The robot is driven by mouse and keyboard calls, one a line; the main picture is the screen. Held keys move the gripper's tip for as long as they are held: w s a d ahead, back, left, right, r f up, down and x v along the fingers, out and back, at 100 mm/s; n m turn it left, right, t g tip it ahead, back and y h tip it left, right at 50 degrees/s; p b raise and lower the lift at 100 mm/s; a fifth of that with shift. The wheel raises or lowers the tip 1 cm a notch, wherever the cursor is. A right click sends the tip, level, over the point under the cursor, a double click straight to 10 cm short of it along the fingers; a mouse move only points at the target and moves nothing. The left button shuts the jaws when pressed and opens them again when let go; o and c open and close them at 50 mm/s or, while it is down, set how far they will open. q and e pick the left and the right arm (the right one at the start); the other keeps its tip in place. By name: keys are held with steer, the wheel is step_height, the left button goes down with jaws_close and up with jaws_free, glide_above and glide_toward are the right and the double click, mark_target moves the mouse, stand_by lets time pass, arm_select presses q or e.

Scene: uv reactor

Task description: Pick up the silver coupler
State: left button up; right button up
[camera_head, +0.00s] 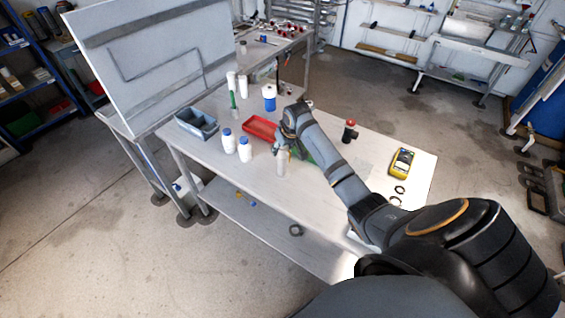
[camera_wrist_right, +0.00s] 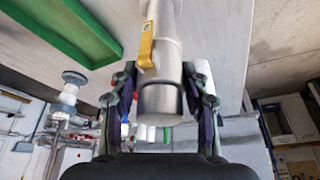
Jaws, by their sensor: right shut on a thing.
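My right gripper (camera_wrist_right: 160,105) has its two dark fingers on either side of the silver coupler (camera_wrist_right: 161,98), a smooth grey cylinder with a darker ring near its end, and is shut on it. A yellow lever-like piece (camera_wrist_right: 146,45) shows along the silver part further up. In the head view my right gripper (camera_head: 284,148) is over the bench, partly hidden by its own wrist. A pale grey cylinder (camera_head: 281,165) shows just below it; I cannot tell if this is the coupler. My left gripper is not in view.
On the white bench (camera_head: 258,190) stand two white bottles with blue caps (camera_head: 245,149), a red tray (camera_head: 261,130), a blue bin (camera_head: 196,123) and a yellow meter (camera_head: 401,161). A green tray (camera_wrist_right: 65,35) lies close by. The front left of the bench top is clear.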

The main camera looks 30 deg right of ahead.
jaws_close()
steer(key=shift+r, duration=0.1)
